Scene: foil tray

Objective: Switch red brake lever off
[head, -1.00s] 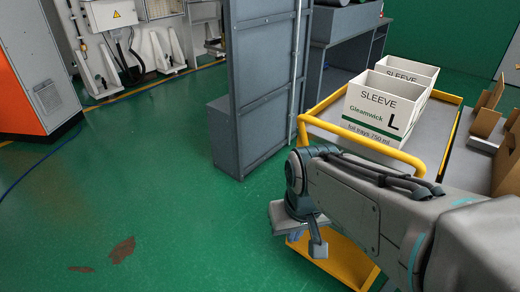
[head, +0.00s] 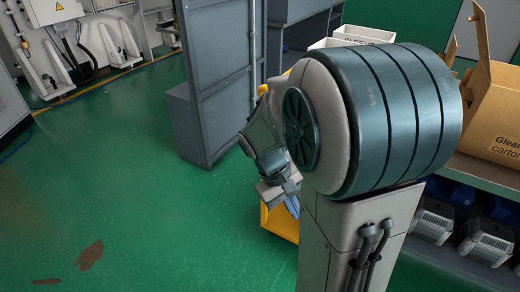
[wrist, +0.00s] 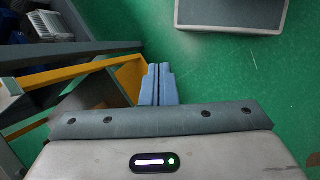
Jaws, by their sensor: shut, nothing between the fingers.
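No red brake lever can be made out in either view. The yellow trolley (head: 279,222) shows partly behind my arm in the head view, and most of it is hidden. In the wrist view its yellow frame (wrist: 60,76) runs at the left, next to my fingers. My gripper (head: 292,206) points down by the trolley's left end, over the green floor. In the wrist view the two blue fingers of my gripper (wrist: 160,72) are together with nothing between them. I cannot tell whether they touch the trolley.
A grey cabinet panel (head: 221,70) stands behind, left of the trolley. White sleeve boxes (head: 365,33) show behind my arm. An open carton (head: 492,110) sits on a bench at right, with several bins (head: 487,242) below.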

